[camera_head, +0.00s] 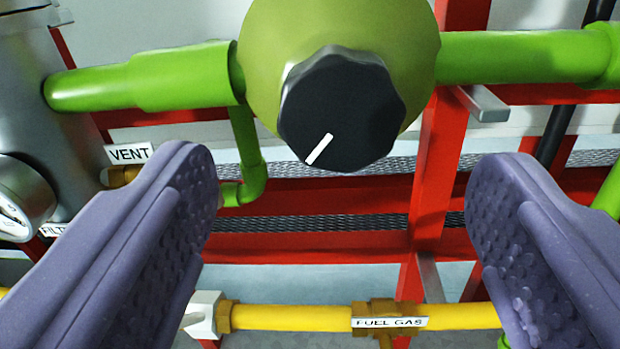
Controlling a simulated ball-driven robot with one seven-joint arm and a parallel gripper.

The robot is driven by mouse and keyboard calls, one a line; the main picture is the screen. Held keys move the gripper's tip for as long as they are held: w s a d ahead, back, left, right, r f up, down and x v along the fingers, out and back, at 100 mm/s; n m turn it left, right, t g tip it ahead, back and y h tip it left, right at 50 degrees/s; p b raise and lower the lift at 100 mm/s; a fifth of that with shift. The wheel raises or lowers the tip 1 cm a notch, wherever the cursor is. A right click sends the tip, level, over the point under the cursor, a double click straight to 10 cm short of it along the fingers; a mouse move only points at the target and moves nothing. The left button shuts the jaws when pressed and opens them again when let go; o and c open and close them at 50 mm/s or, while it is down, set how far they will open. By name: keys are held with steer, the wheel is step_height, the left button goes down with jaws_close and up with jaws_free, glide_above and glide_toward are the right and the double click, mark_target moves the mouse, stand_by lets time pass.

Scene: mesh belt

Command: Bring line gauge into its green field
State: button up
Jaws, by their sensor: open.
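A black scalloped knob (341,108) sits on a round olive-green body in the upper middle of the view. Its white pointer line runs toward the lower left. My gripper (344,170) is open, with one purple padded finger at the left and one at the right. The knob appears between and above the fingertips, and neither finger touches it. A round white-faced gauge (14,210) is cut off by the left edge. Its needle and any green field cannot be read, and I cannot tell whether it is the line gauge.
Green pipe (520,58) runs out on both sides of the round body. A red frame (436,160) stands behind. A yellow pipe (280,317) with a FUEL GAS label (390,322) crosses below. A VENT label (129,153) and grey cylinder are at left.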

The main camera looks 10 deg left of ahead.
mark_target(341, 118)
steer(key=w+b, duration=0.1)
steer(key=w, duration=0.5)
steer(key=shift+w+a+b, duration=0.15)
steer(key=shift+b, duration=0.15)
steer(key=c, duration=1)
